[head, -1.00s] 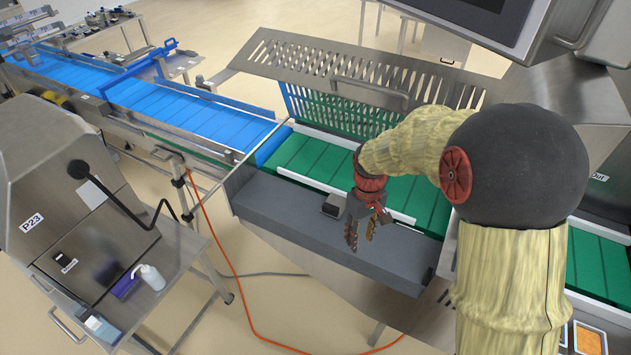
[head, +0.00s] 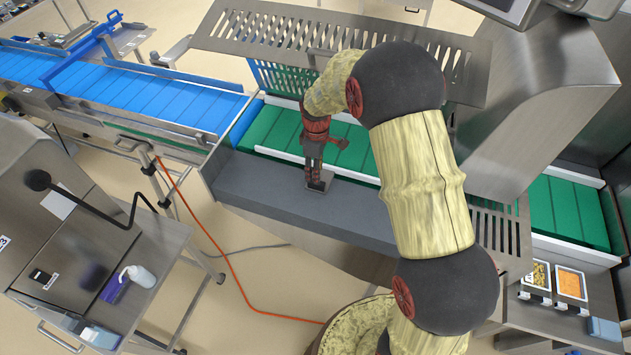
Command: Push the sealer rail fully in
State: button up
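The tray sealer has a green belt (head: 275,128) under a raised slotted guard. A pale rail (head: 275,154) runs along the belt's near side, above a wide dark grey ledge (head: 262,198). I take this pale strip to be the sealer rail; how far in it sits cannot be told. A small dark block with a grey face (head: 321,181) sits on the ledge below the rail. My gripper (head: 314,180) points down at this block, at or very near it; contact is unclear. Its fingers overlap in this view, so their opening cannot be told.
The slotted guard (head: 290,33) stands raised behind my arm. A blue belt (head: 120,98) leads in from the left. Two food trays (head: 570,283) are at lower right. A steel cart with a white bottle (head: 138,275) stands at lower left, and an orange hose (head: 235,290) crosses the floor.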

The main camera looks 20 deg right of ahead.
notch_tip(320, 180, down, 6)
jog(key=shift+f, duration=0.25)
jog(key=shift+c, duration=0.9)
grip_shut()
jog(key=shift+d, duration=0.1)
